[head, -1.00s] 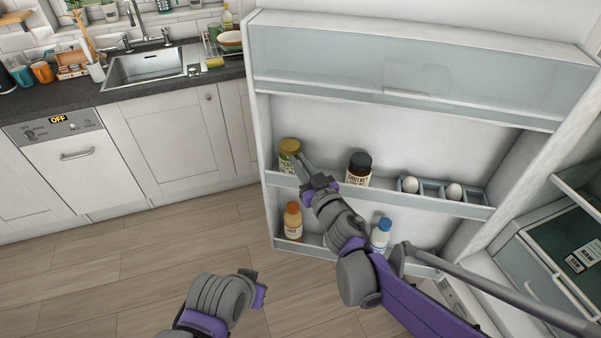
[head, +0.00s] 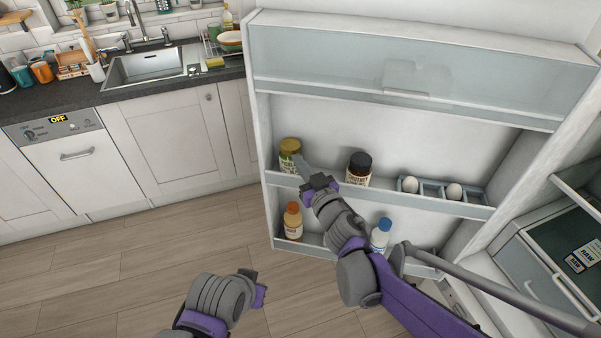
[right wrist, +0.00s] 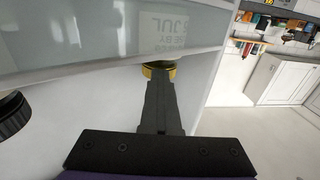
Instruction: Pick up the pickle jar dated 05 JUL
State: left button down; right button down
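The pickle jar (head: 289,148), with a yellow-green lid and green label, stands at the left end of the fridge door's middle shelf. In the right wrist view its yellow lid (right wrist: 158,72) shows beyond my fingertips, and upside-down print ending in "JUL" is visible through the pale shelf front. The full date is not clear. My right gripper (head: 301,166) is at the jar's right front side; its fingers are together with nothing visible between them. It also shows in the right wrist view (right wrist: 160,95). My left gripper (head: 258,286) is low over the floor; its opening is unclear.
A dark-lidded chutney jar (head: 359,168) stands right of the pickle jar, then an egg holder (head: 433,188). An orange-capped bottle (head: 292,221) and a blue-capped bottle (head: 381,235) stand on the lower shelf. The shelf's front bar (head: 420,205) borders the jars.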

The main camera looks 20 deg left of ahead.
jog(key=shift+c, duration=1.3)
grip_release()
jog(key=shift+d, duration=0.1)
